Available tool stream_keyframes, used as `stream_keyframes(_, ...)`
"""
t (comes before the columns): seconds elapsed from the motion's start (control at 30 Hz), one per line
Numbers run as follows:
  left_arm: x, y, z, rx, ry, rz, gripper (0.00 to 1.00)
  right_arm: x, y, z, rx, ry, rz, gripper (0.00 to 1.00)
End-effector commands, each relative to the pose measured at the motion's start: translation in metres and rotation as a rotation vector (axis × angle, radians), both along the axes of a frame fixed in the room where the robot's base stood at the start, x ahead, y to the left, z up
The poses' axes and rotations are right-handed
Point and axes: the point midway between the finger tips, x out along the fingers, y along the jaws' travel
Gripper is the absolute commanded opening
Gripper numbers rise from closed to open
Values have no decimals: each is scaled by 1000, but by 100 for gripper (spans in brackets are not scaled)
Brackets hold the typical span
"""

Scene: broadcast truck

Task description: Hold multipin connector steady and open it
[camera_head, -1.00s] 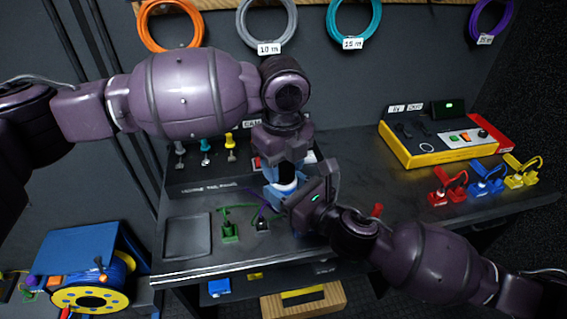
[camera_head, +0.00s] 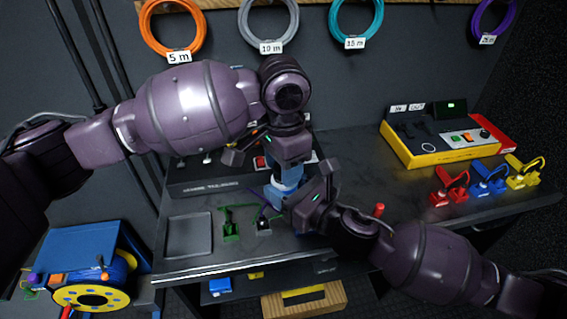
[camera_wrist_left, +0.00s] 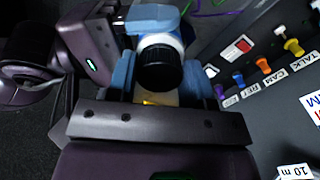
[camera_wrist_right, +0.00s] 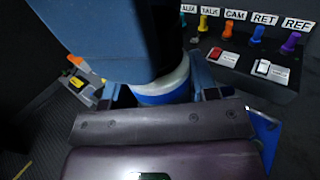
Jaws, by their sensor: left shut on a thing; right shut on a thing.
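The multipin connector (camera_head: 283,187), blue with a white band, is between my two grippers above the bench. In the left wrist view its black ribbed cap (camera_wrist_left: 160,70) and white collar show between the blue fingers of my left gripper (camera_wrist_left: 162,86). My left gripper (camera_head: 286,172) is shut on it from above. My right gripper (camera_head: 292,198) is shut on it from the right. The fingers partly hide the connector in the head view.
A flat grey tray (camera_head: 189,235) and a green connector (camera_head: 231,228) are at the bench's front left. A panel with coloured plugs (camera_wrist_right: 258,62) stands behind. A yellow-edged console (camera_head: 428,150) and red, blue and yellow connectors (camera_head: 488,180) are at right.

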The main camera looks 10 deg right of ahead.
Motion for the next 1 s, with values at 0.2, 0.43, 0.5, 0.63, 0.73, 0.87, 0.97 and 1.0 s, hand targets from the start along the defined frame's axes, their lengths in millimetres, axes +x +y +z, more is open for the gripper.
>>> stream_keyframes(0.2,2,0,1,-6,-5,332,18,-5,4,1,4,-3,16,0)
stream_keyframes(0.43,1,1,1,-2,-4,686,18,-5,4,1,3,-2,14,0)
stream_keyframes(0.5,1,1,1,-2,-5,794,18,-4,3,1,3,-2,14,0)
stream_keyframes(0.63,0,1,1,0,-5,967,18,-4,3,1,3,-2,12,0)
stream_keyframes(0.73,0,2,2,2,-6,1054,18,-4,2,0,2,-1,11,0)
stream_keyframes(0.87,0,2,2,4,-7,1058,18,-3,2,0,2,-1,8,0)
stream_keyframes(0.97,1,2,2,0,-7,1062,18,-2,1,0,1,0,6,0)
stream_keyframes(1.0,1,2,2,1,-7,1060,18,-2,1,0,1,-1,6,0)
